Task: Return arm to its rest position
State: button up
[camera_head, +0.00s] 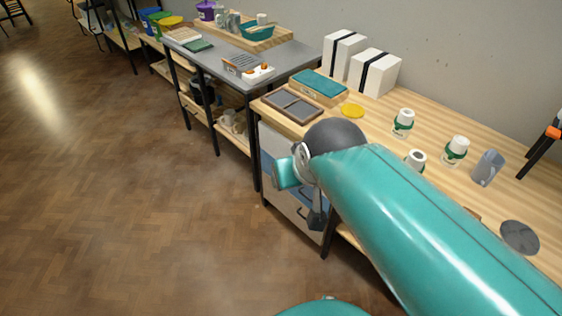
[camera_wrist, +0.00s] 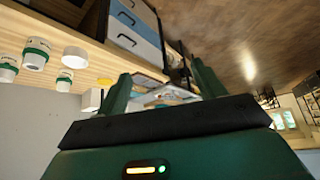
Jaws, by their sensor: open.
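My teal arm (camera_head: 430,220) reaches from the lower right over the front edge of the wooden bench, with a dark round joint at its bend. In the wrist view my gripper (camera_wrist: 163,84) shows its two dark green fingers apart. Nothing is between them; a blurred tabletop with small items shows in the gap, farther off. The head view shows little of the gripper beyond the arm's bend. The wrist view is tilted, nearly upside down.
The wooden bench (camera_head: 450,190) bears several white-and-green jars (camera_head: 403,122), a grey-blue item (camera_head: 488,167), a dark disc (camera_head: 519,236), white boxes (camera_head: 376,72) and a teal-topped box (camera_head: 318,86). A grey table (camera_head: 215,62) adjoins it. The wood floor (camera_head: 120,190) at left is clear.

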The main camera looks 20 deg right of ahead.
jog(key=shift+n+g+y, duration=0.3)
jog(key=shift+g, duration=0.2)
jog(key=s, duration=0.1)
jog(key=s+a, duration=0.2)
jog(key=s, duration=0.1)
jog(key=shift+a+r, duration=0.1)
jog(key=shift+r, duration=0.25)
jog(key=c, duration=0.7)
jog(key=shift+d, duration=0.2)
